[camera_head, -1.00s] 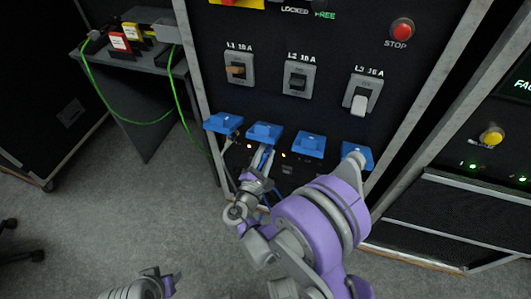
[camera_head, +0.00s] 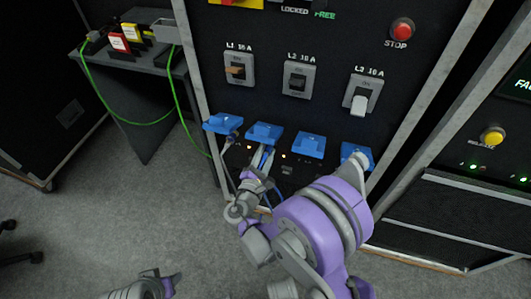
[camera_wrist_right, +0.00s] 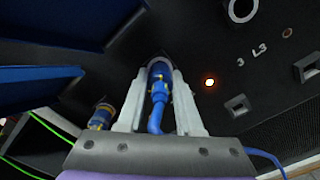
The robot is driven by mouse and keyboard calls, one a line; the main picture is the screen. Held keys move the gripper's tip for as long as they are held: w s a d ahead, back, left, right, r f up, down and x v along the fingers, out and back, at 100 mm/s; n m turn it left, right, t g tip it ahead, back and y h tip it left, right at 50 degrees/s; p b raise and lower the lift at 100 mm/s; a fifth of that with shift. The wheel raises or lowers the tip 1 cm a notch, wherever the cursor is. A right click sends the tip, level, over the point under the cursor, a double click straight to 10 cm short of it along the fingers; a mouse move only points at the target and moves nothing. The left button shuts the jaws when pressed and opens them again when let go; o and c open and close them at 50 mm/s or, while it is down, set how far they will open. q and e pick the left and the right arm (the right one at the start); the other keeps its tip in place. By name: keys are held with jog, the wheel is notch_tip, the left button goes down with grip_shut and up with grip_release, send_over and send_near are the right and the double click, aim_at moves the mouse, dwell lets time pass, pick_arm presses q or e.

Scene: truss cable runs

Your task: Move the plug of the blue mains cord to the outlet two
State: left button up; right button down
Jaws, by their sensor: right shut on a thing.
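My right gripper (camera_head: 264,160) is at the second blue outlet cover (camera_head: 263,133) from the left, low on the black panel. In the right wrist view its two pale fingers (camera_wrist_right: 159,98) are shut on a blue plug (camera_wrist_right: 158,76) with yellow marks. The blue mains cord (camera_wrist_right: 156,119) hangs from the plug's back. The plug's front end is at a round socket under the raised cover; how deep it sits is hidden. Another blue plug (camera_wrist_right: 101,117) is to the left in that view. My left gripper (camera_head: 162,282) is low in the head view, away from the panel; its jaw opening is unclear.
More blue outlet covers (camera_head: 308,145) flank the right gripper. Breaker switches (camera_head: 297,80) and a red stop button (camera_head: 402,29) are above. A grey table (camera_head: 130,60) with green cables (camera_head: 145,123) stands at left. The floor in front is clear.

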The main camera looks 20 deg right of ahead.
jog(key=shift+w+d, duration=0.25)
jog(key=shift+w, duration=0.1)
dwell(0.9)
jog(key=shift+m, duration=1.4)
jog(key=shift+w, duration=0.1)
jog(key=shift+d+r+m+b, duration=0.1)
jog(key=shift+m+b, duration=0.25)
jog(key=shift+m, duration=1.05)
jog(key=shift+w+d+m, duration=0.1)
jog(key=shift+w+m, duration=0.05)
jog(key=shift+m, duration=1.25)
jog(key=shift+m+b, duration=0.3)
jog(key=shift+m, duration=1.1)
